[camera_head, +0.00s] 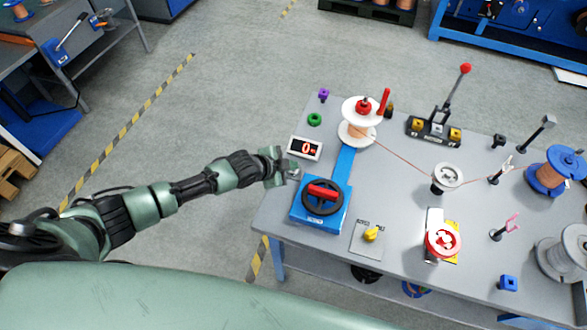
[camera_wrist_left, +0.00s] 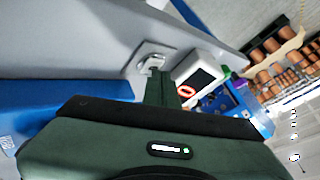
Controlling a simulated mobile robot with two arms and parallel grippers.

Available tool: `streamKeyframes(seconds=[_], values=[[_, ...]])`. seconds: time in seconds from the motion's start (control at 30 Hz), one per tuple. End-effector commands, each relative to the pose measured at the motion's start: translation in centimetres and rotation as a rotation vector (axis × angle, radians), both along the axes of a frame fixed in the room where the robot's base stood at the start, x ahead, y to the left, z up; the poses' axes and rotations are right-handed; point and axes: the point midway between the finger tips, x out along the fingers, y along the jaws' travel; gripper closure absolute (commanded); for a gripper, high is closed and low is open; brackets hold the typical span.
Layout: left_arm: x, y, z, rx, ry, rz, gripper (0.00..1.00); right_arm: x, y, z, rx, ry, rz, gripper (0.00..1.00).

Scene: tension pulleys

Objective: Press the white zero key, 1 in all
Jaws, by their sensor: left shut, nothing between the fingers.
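The white zero key (camera_wrist_left: 151,58) shows in the left wrist view as a small pale button on a light plate, beside the counter display (camera_wrist_left: 198,86). In the head view the counter (camera_head: 305,148) is a white box with a dark window and a red digit that looks like 0. My left gripper (camera_head: 290,171) is shut and empty, just below the counter in the head view, and covers most of the key there. In the left wrist view its closed fingertips (camera_wrist_left: 155,72) are at the key's near edge. I cannot tell whether they touch it.
A blue unit with a dark handwheel and red bar (camera_head: 322,197) stands close to the right of my gripper. A white spool with copper wire (camera_head: 357,131) stands behind it. The grey table (camera_head: 400,195) holds pulleys, levers and more spools to the right.

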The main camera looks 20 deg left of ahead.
Motion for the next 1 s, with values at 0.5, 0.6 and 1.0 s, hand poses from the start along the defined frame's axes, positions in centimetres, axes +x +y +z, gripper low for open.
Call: streamKeyframes(seconds=[0.5,0.6,1.0], values=[[-0.1,0.0,0.1,0.001,0.003,0.0,1.0,0.0,0.0,0.2,0.0,0.0,0.0,0.64],[-0.1,0.0,0.7,0.001,0.003,0.0,1.0,0.0,0.0,0.8,0.0,0.0,0.0,0.64],[-0.1,0.0,1.4,0.001,0.001,0.0,1.0,0.0,0.0,1.5,0.0,0.0,0.0,0.64]])
